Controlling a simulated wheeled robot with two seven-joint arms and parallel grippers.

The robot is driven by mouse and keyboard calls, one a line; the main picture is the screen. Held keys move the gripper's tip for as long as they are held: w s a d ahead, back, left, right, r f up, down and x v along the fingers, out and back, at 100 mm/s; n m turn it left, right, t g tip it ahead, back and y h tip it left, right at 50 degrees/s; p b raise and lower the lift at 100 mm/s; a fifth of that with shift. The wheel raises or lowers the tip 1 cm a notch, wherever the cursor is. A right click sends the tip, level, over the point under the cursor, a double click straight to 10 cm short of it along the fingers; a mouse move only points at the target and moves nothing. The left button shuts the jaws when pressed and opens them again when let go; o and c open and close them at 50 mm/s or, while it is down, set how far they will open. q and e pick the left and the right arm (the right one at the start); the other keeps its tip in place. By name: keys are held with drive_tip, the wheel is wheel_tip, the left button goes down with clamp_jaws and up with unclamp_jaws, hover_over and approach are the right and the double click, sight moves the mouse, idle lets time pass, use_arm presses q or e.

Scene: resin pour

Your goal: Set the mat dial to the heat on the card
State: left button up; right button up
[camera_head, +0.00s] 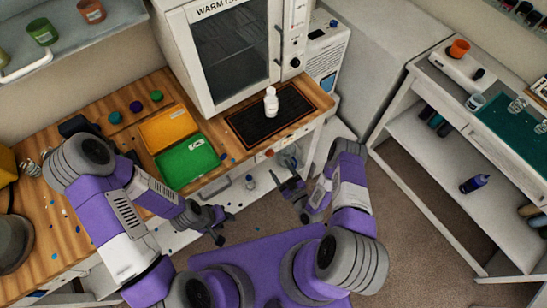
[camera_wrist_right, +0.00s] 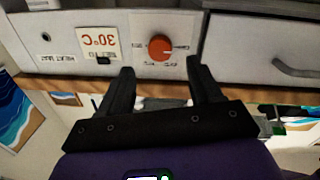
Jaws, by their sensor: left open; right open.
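The orange round dial (camera_wrist_right: 160,47) sits on a pale panel on the bench front in the right wrist view, with a light mark pointing to the right there; its scale labels are too small to read. The card (camera_wrist_right: 98,43) beside it shows 30°C in red, upside down in this view. The dial is a small orange spot in the head view (camera_head: 269,153). My right gripper (camera_wrist_right: 160,70) is open and empty, its fingers pointing toward the panel with the dial between and beyond the tips. My left gripper (camera_head: 217,222) is open and empty, away from the panel.
The black mat (camera_head: 243,128) lies on the bench with a white bottle (camera_head: 271,101) on it, in front of the warming cabinet (camera_head: 225,50). A green tray (camera_head: 187,163) and an orange tray (camera_head: 169,129) lie left. A grey drawer (camera_wrist_right: 260,50) adjoins the panel.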

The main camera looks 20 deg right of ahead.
sight(271, 155)
drive_tip(key=x, duration=0.6)
drive_tip(key=shift+w, duration=0.1)
drive_tip(key=shift+c, duration=0.3)
drive_tip(key=c, duration=1)
